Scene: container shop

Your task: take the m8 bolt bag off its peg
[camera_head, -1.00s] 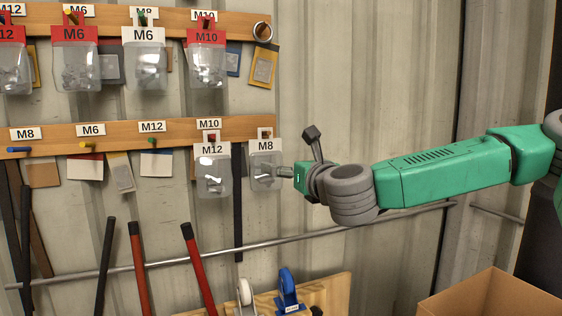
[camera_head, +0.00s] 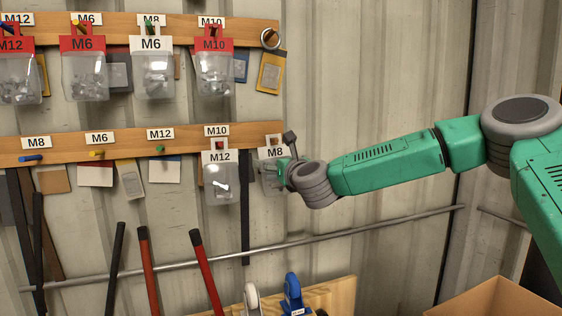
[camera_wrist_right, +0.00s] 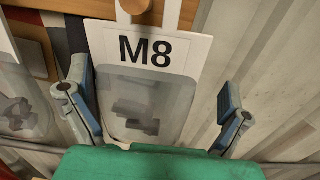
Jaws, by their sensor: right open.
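The M8 bolt bag (camera_head: 270,175) hangs at the right end of the lower wooden rail in the head view, partly hidden by my right gripper (camera_head: 283,172). In the right wrist view the M8 bag (camera_wrist_right: 148,80) has a white header with black lettering and a clear pouch with dark bolts. A wooden peg (camera_wrist_right: 136,4) passes through its top. My right gripper (camera_wrist_right: 155,108) is open, with one finger on each side of the pouch and a gap on the right side. My left gripper is not in view.
An M12 bag (camera_head: 221,180) hangs just left of the M8 bag. More bags, such as M10 (camera_head: 214,70), hang on the upper rail. A metal bar (camera_head: 370,225) crosses the wall below. A cardboard box (camera_head: 500,298) stands at lower right.

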